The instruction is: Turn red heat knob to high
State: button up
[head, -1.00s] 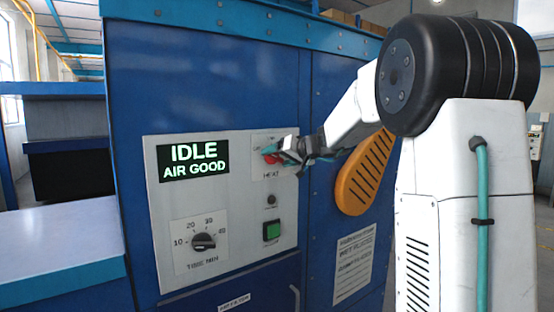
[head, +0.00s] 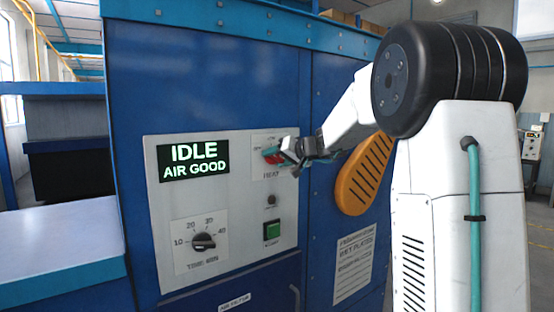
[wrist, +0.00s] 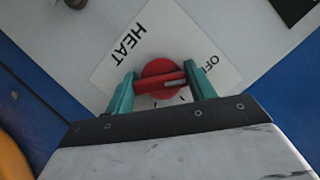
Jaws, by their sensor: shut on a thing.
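The red heat knob (wrist: 158,78) sits on a white plate (wrist: 205,25) marked HEAT and OFF in the wrist view. My gripper (wrist: 160,84) has its two teal fingers on either side of the knob's raised bar and is shut on it. A pale pointer mark shows on the bar, near one finger. In the head view the knob (head: 271,155) is partly covered by my gripper (head: 283,151). The HIGH marking is not readable in either view.
The blue dryer carries a display (head: 194,161) reading IDLE and AIR GOOD. Below are a black time knob (head: 203,241) and a green button (head: 272,231). An orange slotted cover (head: 360,182) is close to my arm.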

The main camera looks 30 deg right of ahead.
jog(key=m+t+y, duration=0.1)
jog(key=m+y, duration=0.1)
jog(key=m, duration=0.2)
jog(key=m+t+y, duration=0.1)
jog(key=m, duration=0.2)
jog(key=m+t, duration=0.1)
jog(key=m, duration=0.1)
jog(key=shift+f+m+y, duration=0.1)
jog(key=shift+m+y, duration=0.3)
jog(key=m+t, duration=0.1)
jog(key=m, duration=0.2)
jog(key=m+t, duration=0.1)
jog(key=m, duration=0.1)
jog(key=shift+m, duration=0.4)
jog(key=m+t+h, duration=0.1)
jog(key=m, duration=0.2)
jog(key=m+t+h, duration=0.1)
jog(key=m, duration=0.2)
jog(key=shift+m, duration=0.7)
jog(key=o, duration=1)
